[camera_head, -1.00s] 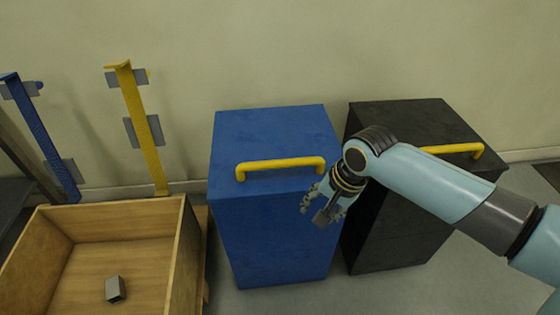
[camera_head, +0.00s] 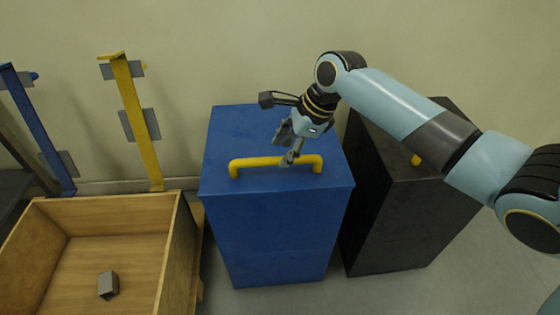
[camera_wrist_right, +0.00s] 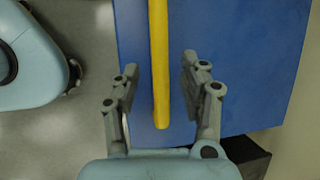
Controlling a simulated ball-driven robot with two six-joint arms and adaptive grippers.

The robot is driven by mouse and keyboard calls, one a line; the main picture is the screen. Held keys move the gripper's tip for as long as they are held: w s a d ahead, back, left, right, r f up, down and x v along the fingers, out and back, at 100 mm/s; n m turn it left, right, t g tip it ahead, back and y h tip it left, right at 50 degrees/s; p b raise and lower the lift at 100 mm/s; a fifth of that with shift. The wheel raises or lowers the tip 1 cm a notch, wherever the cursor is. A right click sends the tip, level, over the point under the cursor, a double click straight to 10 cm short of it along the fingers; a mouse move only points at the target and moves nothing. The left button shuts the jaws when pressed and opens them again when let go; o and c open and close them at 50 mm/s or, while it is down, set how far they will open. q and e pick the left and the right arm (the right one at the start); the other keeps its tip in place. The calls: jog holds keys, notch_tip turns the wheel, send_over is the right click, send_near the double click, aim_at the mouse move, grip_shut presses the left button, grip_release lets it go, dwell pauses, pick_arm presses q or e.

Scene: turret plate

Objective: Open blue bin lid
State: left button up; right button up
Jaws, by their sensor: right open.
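The blue bin (camera_head: 268,235) stands in the middle of the head view with its lid (camera_head: 235,130) closed. A yellow handle (camera_head: 255,162) runs across the lid. My right gripper (camera_head: 287,160) is over the handle, right of its middle. In the right wrist view, the open fingers of my right gripper (camera_wrist_right: 160,75) are on either side of the yellow handle (camera_wrist_right: 158,40), with gaps on both sides. The blue lid (camera_wrist_right: 225,40) lies behind them. Whether the fingertips reach down past the bar cannot be told. My left gripper is not in view.
A black bin (camera_head: 390,225) stands right of the blue bin, partly behind my right arm. A wooden crate (camera_head: 183,235) at the left holds a small grey block (camera_head: 108,285). Yellow (camera_head: 137,125) and blue (camera_head: 38,130) upright brackets stand by the wall.

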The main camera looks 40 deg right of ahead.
aim_at(279, 158)
jog(key=shift+b+x, duration=0.4)
jog(key=shift+x, duration=1.3)
jog(key=shift+c, duration=0.3)
grip_shut()
